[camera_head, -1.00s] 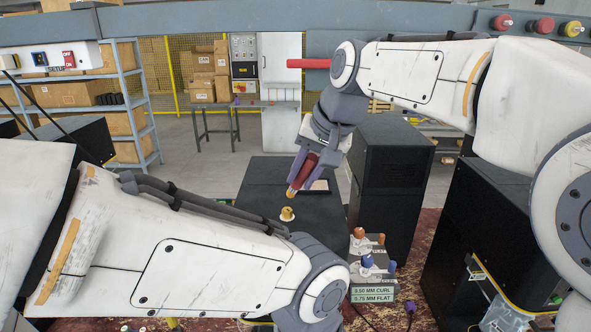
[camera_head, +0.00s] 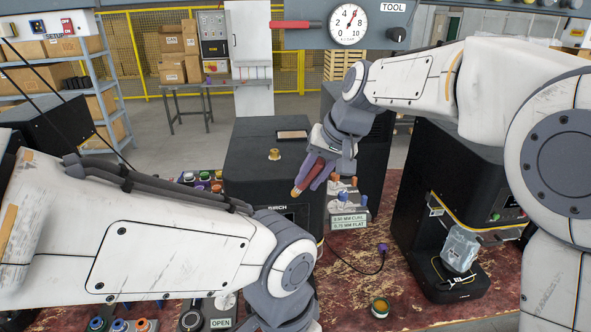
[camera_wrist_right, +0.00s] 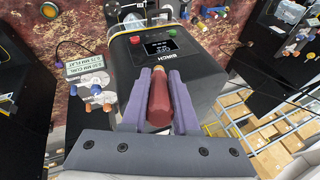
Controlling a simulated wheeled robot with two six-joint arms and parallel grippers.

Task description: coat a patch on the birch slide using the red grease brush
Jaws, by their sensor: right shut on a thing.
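My right gripper (camera_head: 309,178) is shut on the red grease brush (camera_head: 303,176). It holds the brush tilted, its pale tip pointing down and left, by the front right corner of the black BIRCH machine (camera_head: 245,172). In the right wrist view the brush's red handle (camera_wrist_right: 159,100) lies between both purple fingers, with the BIRCH panel (camera_wrist_right: 158,48) behind it. On the machine's top are a brass knob (camera_head: 274,154) and a tan rectangular plate (camera_head: 292,134), which may be the slide. The brush appears apart from both. My left arm crosses the lower left; its fingers are out of view.
Gauge blocks (camera_head: 348,222) labelled CURL and FLAT stand right of the machine. A small open jar (camera_head: 380,307) is on the red bench. Another black machine (camera_head: 462,190) stands at right, a clear bag (camera_head: 460,248) at its front.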

